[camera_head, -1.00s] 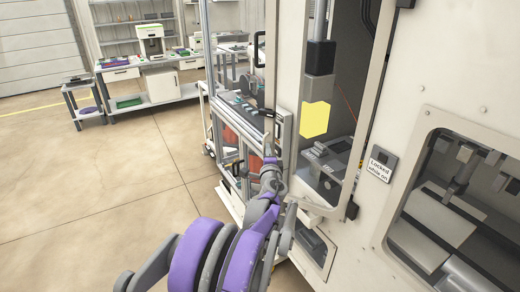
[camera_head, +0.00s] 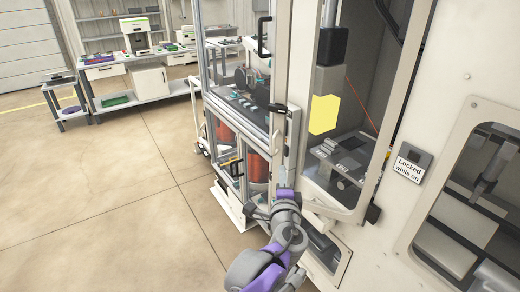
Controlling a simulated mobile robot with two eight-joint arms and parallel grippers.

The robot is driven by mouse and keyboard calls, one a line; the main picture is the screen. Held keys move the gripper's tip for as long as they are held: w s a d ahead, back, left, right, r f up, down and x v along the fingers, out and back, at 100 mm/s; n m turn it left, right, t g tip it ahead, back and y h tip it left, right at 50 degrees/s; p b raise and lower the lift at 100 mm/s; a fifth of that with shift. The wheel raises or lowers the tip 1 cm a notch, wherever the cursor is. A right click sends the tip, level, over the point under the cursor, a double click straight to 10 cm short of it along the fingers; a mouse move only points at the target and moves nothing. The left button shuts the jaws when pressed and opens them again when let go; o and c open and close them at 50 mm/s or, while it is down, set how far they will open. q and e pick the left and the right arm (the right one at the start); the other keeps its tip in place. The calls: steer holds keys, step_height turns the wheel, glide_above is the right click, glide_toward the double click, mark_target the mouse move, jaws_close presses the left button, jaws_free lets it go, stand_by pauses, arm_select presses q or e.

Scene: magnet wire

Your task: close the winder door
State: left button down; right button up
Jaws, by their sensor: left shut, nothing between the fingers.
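The winder door (camera_head: 292,60) is a pale-framed panel with a large clear window on the white machine. A black handle (camera_head: 263,36) stands on its left edge. I cannot tell how wide its gap is. A yellow hexagon (camera_head: 323,114) shows at the window. My left gripper (camera_head: 284,193) is shut and empty, low beside the door's lower left corner. Its fingertips are hard to make out, and I cannot tell whether it touches the door. My right gripper is not in view.
A metal-framed unit with red-brown spools (camera_head: 257,166) stands left of the door. A "Locked while on" sign (camera_head: 409,170) is on the machine to the right. A workbench (camera_head: 150,86) stands at the back left. The floor (camera_head: 90,190) at the left is clear.

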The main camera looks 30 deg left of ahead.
mark_target(282, 146)
arm_select(q)
steer(key=x, duration=1.3)
steer(key=shift+w+a+p, duration=0.1)
steer(key=shift+w+p, duration=0.2)
steer(key=shift+w, duration=0.15)
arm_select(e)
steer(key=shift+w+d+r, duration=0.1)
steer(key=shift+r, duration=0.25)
arm_select(q)
steer(key=shift+r, duration=0.1)
